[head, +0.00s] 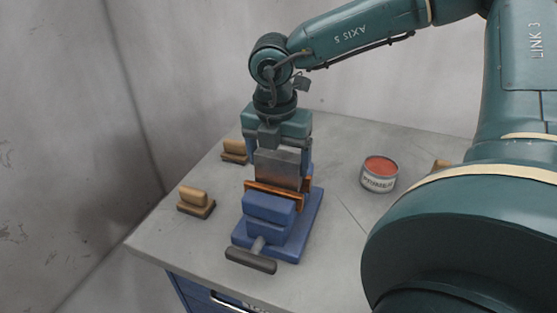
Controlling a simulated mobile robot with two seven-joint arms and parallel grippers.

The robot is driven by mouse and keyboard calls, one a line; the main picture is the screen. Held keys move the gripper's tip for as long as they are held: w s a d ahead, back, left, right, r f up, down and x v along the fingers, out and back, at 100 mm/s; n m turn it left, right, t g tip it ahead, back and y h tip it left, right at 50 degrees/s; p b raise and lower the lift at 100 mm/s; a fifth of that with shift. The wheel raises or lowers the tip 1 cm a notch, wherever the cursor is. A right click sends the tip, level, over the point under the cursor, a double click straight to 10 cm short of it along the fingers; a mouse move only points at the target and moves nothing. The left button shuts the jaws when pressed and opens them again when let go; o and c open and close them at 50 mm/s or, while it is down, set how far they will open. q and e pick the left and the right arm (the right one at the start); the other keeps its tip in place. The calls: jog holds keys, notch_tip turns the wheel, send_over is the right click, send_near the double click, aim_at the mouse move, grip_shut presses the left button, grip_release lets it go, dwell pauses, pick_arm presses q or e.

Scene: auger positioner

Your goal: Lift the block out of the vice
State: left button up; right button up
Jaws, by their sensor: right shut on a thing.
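The metal block (278,168) is grey and stands upright at the blue vice (268,207), between or just above its copper-coloured jaw faces. The block's lower edge is hidden behind the front jaw face, so I cannot tell whether it is clear of the jaws. My right gripper (280,150) points straight down over the vice and is shut on the block's upper part. The vice handle (251,261) sticks out at the front. My left gripper is not in view.
The vice stands on a grey bench top (340,240). Two wooden brushes, one nearer (195,199) and one farther (234,149), lie to the left. A tin with a red top (379,174) stands to the right. A small wooden thing (441,164) is partly hidden by my arm.

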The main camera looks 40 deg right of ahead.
aim_at(279, 152)
jog(key=shift+w+r+p, duration=0.1)
jog(key=shift+r+p, duration=0.6)
jog(key=shift+r, duration=1.65)
